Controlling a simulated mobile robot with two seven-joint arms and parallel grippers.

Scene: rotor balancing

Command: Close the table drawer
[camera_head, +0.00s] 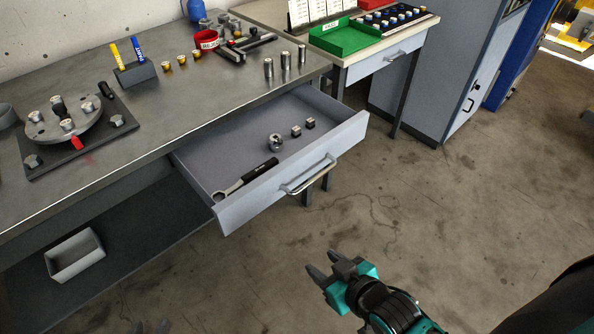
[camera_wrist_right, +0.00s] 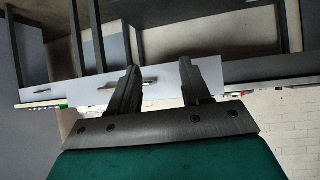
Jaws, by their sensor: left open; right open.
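The table drawer (camera_head: 300,183) is pulled out of the grey metal table (camera_head: 215,105). Its front panel has a bar handle (camera_head: 308,178). Inside lie a black-handled wrench (camera_head: 245,178), a round metal part (camera_head: 275,142) and two small dark pieces (camera_head: 303,128). My right gripper (camera_head: 325,263) is open and empty, over the floor in front of the drawer and apart from the handle. In the right wrist view, the drawer front (camera_wrist_right: 165,82) shows beyond the open fingers (camera_wrist_right: 160,85). Only what seem to be fingertips of my left gripper (camera_head: 151,327) show at the bottom edge, apart.
The tabletop holds a rotor on a plate (camera_head: 65,122), a marker block (camera_head: 135,75) and metal cylinders (camera_head: 285,62). A grey bin (camera_head: 75,255) sits on the lower shelf. A second table with a green tray (camera_head: 345,37) stands behind. The floor right of the drawer is clear.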

